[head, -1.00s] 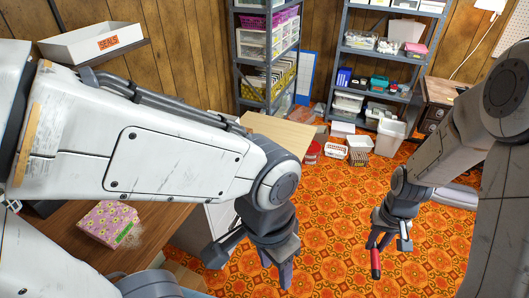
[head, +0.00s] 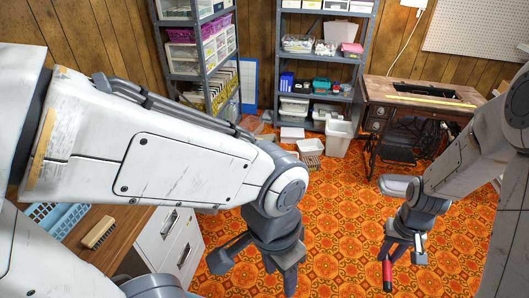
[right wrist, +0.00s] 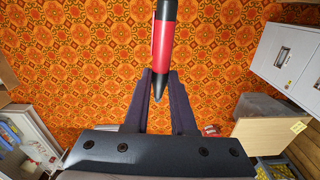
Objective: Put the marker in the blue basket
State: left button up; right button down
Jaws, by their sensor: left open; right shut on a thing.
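The marker (head: 387,273), red with black ends, hangs from my right gripper (head: 403,250) above the patterned floor. In the right wrist view the marker (right wrist: 163,45) stands lengthwise at the fingertips, and the gripper (right wrist: 161,75) is shut on it. A blue basket (head: 63,232) with slotted sides sits on the wooden desk at the far left; my left arm hides part of it. My left gripper (head: 281,268) is open and empty above the floor, well right of the basket.
A wooden scrubbing brush (head: 98,232) lies on the desk (head: 112,250) beside the basket. White drawers (head: 172,240) stand under the desk. Metal shelves (head: 327,60) and a treadle sewing table (head: 415,95) are at the back. The orange floor (head: 335,215) ahead is clear.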

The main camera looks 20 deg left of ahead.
aim_at(67, 223)
jog(key=z, duration=0.05)
jog(key=i, duration=1.9)
jog(key=u, duration=3.75)
jog(key=i, duration=0.5)
jog(key=z, duration=0.05)
